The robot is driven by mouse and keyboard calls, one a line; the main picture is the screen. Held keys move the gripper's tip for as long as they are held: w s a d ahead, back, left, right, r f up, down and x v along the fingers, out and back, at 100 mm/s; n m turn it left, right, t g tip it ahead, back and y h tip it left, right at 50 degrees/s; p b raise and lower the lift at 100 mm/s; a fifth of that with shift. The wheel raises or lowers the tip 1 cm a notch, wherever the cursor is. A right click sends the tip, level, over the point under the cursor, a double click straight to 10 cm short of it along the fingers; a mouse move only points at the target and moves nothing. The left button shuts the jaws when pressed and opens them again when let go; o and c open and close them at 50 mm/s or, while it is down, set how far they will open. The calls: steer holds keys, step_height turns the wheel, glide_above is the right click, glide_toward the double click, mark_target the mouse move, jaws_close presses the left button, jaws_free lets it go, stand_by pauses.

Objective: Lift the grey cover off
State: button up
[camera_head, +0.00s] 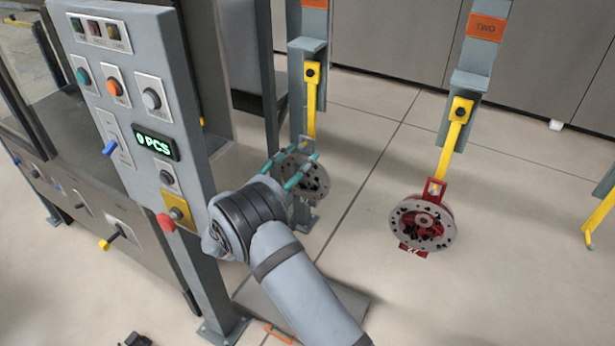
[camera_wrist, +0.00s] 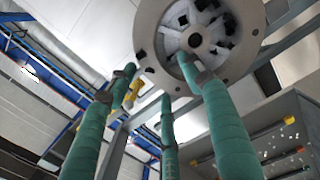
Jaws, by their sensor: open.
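A round grey disc (camera_head: 313,180) with dark holes hangs from the left yellow hook. In the wrist view a pale grey spoked piece sits in the middle of its ring (camera_wrist: 147,22); I take this as the grey cover, though I cannot tell cover from disc for sure. My gripper (camera_head: 290,171) has teal fingers and is open in front of the disc, at its left side. Nothing is held.
A second disc (camera_head: 405,214) with a red centre hangs from the right hook, under a post (camera_head: 471,79) marked TWO. A control panel (camera_head: 130,90) with buttons and a "0 PCS" display stands close left of my arm. Another yellow hook (camera_head: 598,218) is at the far right.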

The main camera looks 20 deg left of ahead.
steer(key=shift+s, duration=0.1)
jaws_close()
stand_by(0.7)
stand_by(0.4)
